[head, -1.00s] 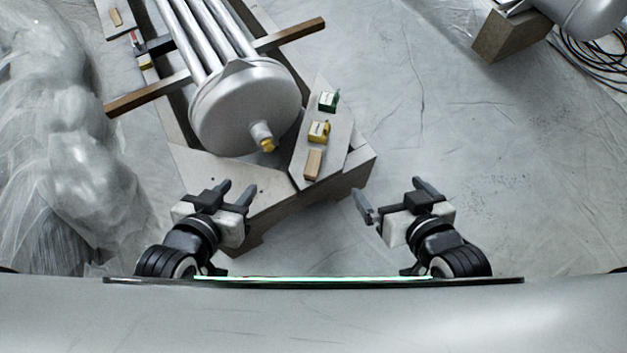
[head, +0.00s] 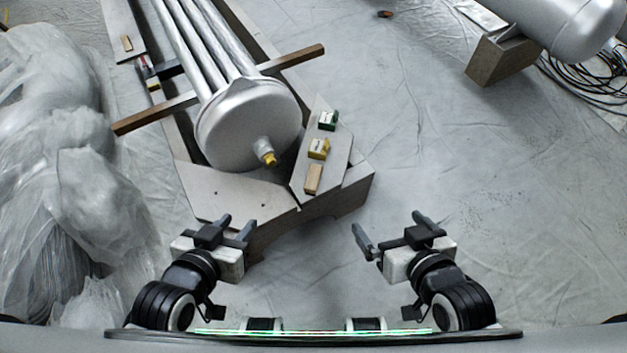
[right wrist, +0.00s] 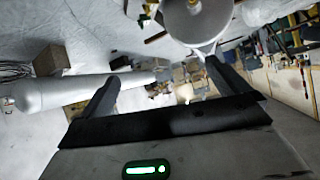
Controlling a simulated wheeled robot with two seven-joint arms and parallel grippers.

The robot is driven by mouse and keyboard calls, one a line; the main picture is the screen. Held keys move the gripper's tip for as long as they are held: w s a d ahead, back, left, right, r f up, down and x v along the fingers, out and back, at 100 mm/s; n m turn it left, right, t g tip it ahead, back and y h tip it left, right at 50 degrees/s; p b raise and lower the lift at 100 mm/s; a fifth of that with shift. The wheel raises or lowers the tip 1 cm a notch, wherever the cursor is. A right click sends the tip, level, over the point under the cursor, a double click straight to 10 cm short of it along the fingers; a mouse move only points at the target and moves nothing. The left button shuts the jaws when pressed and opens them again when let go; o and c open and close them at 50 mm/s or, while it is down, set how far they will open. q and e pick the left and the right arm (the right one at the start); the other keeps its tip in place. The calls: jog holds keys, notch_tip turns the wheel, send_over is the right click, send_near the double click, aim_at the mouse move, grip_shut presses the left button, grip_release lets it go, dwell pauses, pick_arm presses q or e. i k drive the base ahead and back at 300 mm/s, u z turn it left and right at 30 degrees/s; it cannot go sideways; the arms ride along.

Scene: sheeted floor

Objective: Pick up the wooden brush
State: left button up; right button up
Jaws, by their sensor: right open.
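A small tan wooden block (head: 313,179), which looks like the wooden brush, lies on the near part of a grey board on the right side of the stand. Its bristles cannot be made out. My left gripper (head: 236,224) is open and empty, near the stand's front edge, left of and nearer than the block. My right gripper (head: 392,230) is open and empty over the floor, right of and nearer than the block. Its two fingers also show apart in the right wrist view (right wrist: 165,65), with nothing between them.
Plastic sheeting (head: 60,170) heaps at the left.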

aim_at(312, 178)
jog(key=u, duration=1.95)
jog(key=k, duration=0.55)
jog(key=z, duration=2.6)
